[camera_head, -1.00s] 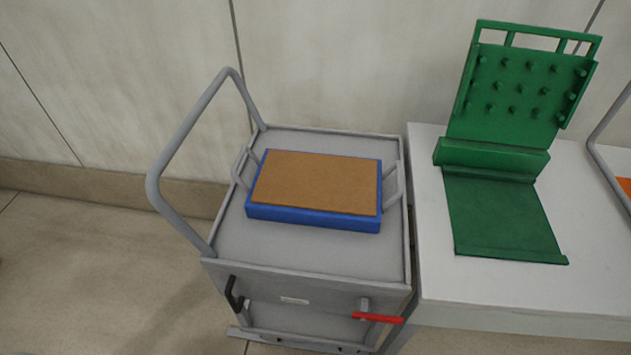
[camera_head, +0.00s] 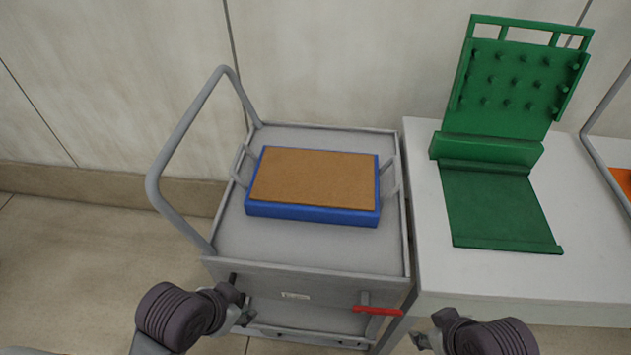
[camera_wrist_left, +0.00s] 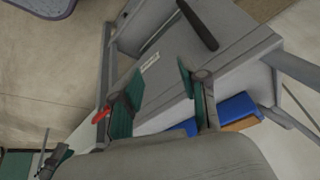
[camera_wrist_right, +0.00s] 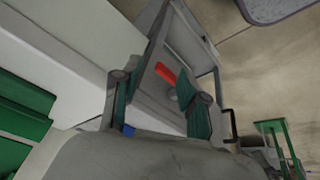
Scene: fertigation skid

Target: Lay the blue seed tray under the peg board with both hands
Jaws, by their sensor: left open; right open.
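The blue seed tray (camera_head: 300,212), with a flat brown top, lies on the grey cart in the head view. Grey loop handles stand at its left and right ends. The green peg board (camera_head: 515,85) stands tilted on the white table, with a flat green plate (camera_head: 497,205) in front of it. My left gripper (camera_head: 240,300) is open and empty near the cart's front edge. My right gripper (camera_head: 425,335) is open and empty below the table's front corner. Part of the tray shows in the left wrist view (camera_wrist_left: 238,108), beyond the open fingers (camera_wrist_left: 158,95).
The cart (camera_head: 300,250) has a tall push bar (camera_head: 180,140) on its left and a red lever (camera_head: 377,310) at its front. It stands close beside the white table (camera_head: 590,255). An orange thing (camera_head: 622,182) shows at the right edge. Floor at left is clear.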

